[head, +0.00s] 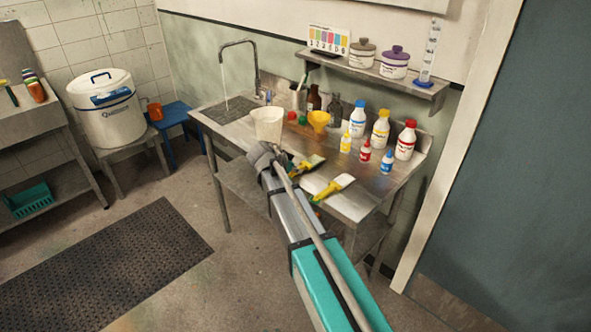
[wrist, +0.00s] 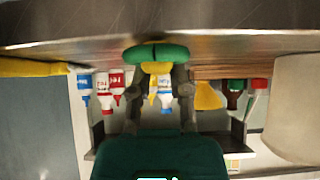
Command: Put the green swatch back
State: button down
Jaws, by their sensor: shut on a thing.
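My gripper (head: 282,158) reaches over the near edge of the steel table in the head view. In the wrist view my gripper (wrist: 158,78) is shut on a green-and-yellow thing (wrist: 157,53). It has a rounded green part across the fingertips and yellow between the fingers. It is seen close and foreshortened, so I cannot tell whether it is the green swatch. In the head view I cannot make it out clearly. A card with several coloured strips (head: 328,40) stands on the wall shelf; it includes green.
The wall shelf (head: 375,77) also holds two lidded jars and a cylinder. The sink tap runs.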

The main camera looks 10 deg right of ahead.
jog(key=c, duration=0.5)
grip_release()
dwell(0.5)
jog(key=shift+r, duration=0.1)
